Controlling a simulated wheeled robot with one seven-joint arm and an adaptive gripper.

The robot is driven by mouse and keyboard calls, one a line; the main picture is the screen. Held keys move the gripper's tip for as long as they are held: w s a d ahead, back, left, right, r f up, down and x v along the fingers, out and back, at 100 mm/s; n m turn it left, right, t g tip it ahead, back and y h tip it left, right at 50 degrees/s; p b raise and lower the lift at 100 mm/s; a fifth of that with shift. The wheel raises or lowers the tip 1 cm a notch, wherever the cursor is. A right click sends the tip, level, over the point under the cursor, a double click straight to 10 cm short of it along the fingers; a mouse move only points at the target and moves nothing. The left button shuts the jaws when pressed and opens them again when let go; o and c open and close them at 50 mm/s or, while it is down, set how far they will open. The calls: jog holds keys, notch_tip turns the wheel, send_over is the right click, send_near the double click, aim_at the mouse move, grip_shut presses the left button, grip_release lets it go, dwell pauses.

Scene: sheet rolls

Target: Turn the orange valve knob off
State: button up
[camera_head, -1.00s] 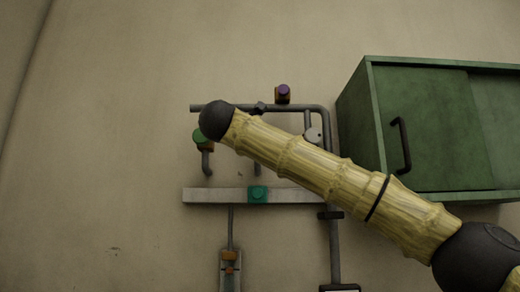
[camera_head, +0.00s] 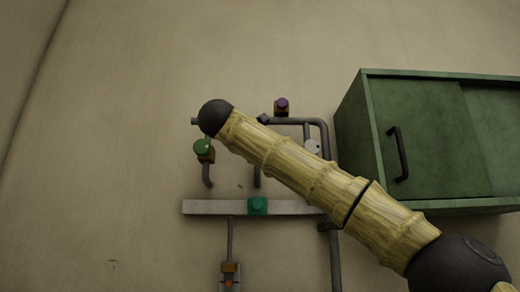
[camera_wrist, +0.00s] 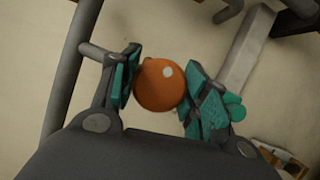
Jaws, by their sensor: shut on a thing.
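The orange valve knob (camera_wrist: 160,85) is a round ball with a pale spot on its face, in the middle of the wrist view. My gripper (camera_wrist: 157,86) has its two teal-padded fingers on either side of the knob and is shut on it. The knob's stem and its angle are hidden behind the ball. In the head view my yellow arm crosses in front of the pipes, and both the gripper and this knob are hidden.
A green cabinet (camera_head: 420,130) stands at the right. The wall at left is bare.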

jog(key=o, duration=1)
jog(key=shift+d, duration=0.1)
jog(key=shift+s, duration=0.1)
jog(key=shift+v, duration=5.95)
